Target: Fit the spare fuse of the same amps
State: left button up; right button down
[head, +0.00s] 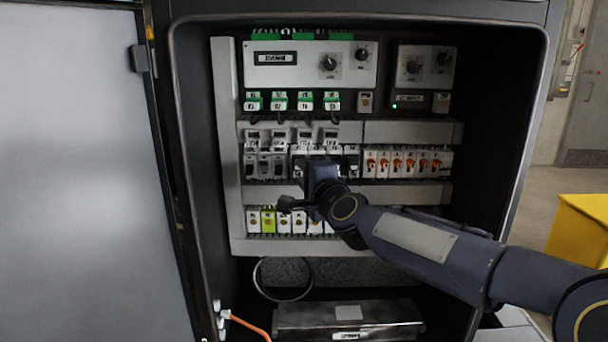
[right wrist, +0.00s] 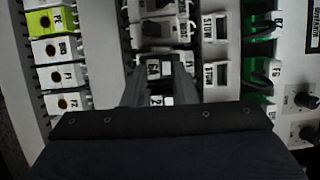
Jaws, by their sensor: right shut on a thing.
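My right gripper (head: 321,164) reaches into the open cabinet at the middle row of modules. In the right wrist view its two fingers (right wrist: 157,75) are closed on a white labelled fuse holder (right wrist: 155,70) with small black print, too blurred to read surely. The fingers and wrist hide most of this holder. Beside it in the same row are grey and white modules (head: 264,165), some with dark fronts. I cannot make out a spare fuse or its amps. My left gripper is not in view.
Orange-switched breakers (head: 397,164) are to the right in that row. Below are white terminals (head: 284,221) and a yellow-green one (head: 268,220). Green-topped relays (head: 279,101) and knobbed control units (head: 310,66) are above. The open door (head: 85,180) stands left; a yellow box (head: 580,230) stands outside, right.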

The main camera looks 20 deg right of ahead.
jog(key=shift+w, duration=0.1)
jog(key=c, duration=1.1)
grip_release()
jog(key=shift+o, duration=0.2)
jog(key=s+d, duration=0.1)
jog(key=s, duration=0.7)
jog(key=s+d+f+n+g+y, duration=0.1)
jog(key=s+f+n+g, duration=0.55)
jog(key=s+f, duration=0.8)
jog(key=s+d+f+n+g+y, duration=0.1)
jog(key=s+f+n+g, duration=0.6)
jog(key=s+f, duration=0.75)
notch_tip(320, 180, up, 26)
jog(key=s+n+t+p, duration=0.1)
jog(key=s+p, duration=0.1)
jog(key=p, duration=2)
jog(key=shift+a+f, duration=0.2)
jog(key=shift+f, duration=0.05)
